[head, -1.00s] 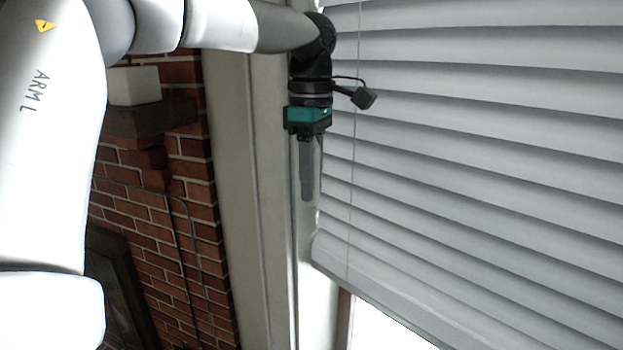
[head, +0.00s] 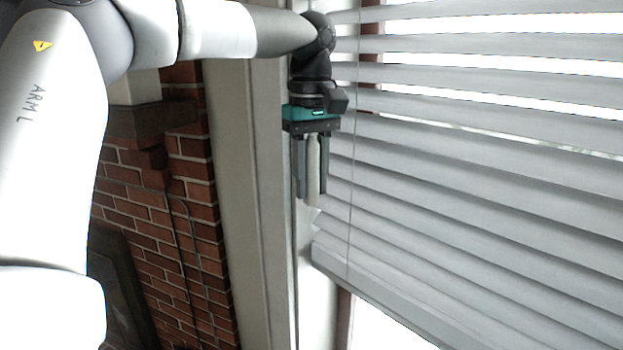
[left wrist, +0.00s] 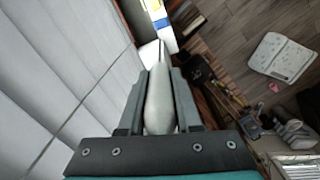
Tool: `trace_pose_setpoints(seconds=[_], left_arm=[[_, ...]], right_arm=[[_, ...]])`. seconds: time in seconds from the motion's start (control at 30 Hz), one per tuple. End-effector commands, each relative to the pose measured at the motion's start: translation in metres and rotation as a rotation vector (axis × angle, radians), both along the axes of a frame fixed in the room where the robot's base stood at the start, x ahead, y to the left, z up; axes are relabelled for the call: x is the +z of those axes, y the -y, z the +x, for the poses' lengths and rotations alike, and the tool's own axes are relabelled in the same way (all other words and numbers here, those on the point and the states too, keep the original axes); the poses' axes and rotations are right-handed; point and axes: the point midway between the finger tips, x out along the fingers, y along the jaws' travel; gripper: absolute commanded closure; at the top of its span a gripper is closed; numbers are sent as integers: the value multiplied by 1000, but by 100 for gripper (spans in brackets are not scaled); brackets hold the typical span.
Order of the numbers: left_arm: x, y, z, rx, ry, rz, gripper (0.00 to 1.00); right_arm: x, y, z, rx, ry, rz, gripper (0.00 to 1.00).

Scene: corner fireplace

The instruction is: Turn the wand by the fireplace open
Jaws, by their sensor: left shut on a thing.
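The wand (head: 313,165) is a pale, slim handle hanging at the left edge of the window blind (head: 450,170). My left gripper (head: 312,192) points down and is shut on the wand, one dark finger on each side of it. In the left wrist view the wand (left wrist: 159,98) lies between the two fingers (left wrist: 160,75), its narrow end pointing away. The upper slats of the blind are tilted with bright gaps between them; the lower slats look closed. My right gripper is not in view.
A pale window frame (head: 262,200) runs just left of the wand. The brick fireplace wall (head: 195,215) and its mantel (head: 140,120) stand farther left. A thin cord (head: 351,200) hangs before the blind. The left wrist view shows a wooden floor (left wrist: 235,50) with a white item (left wrist: 281,57).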

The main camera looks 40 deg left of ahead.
Motion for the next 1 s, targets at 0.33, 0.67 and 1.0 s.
trace_pose_setpoints(seconds=[0.33,0.67,1.0], left_arm=[[1,0,0,-318,1,0,100],[1,0,0,-536,2,0,100],[2,0,0,-628,2,0,100]], right_arm=[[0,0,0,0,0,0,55],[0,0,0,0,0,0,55],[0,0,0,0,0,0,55]])
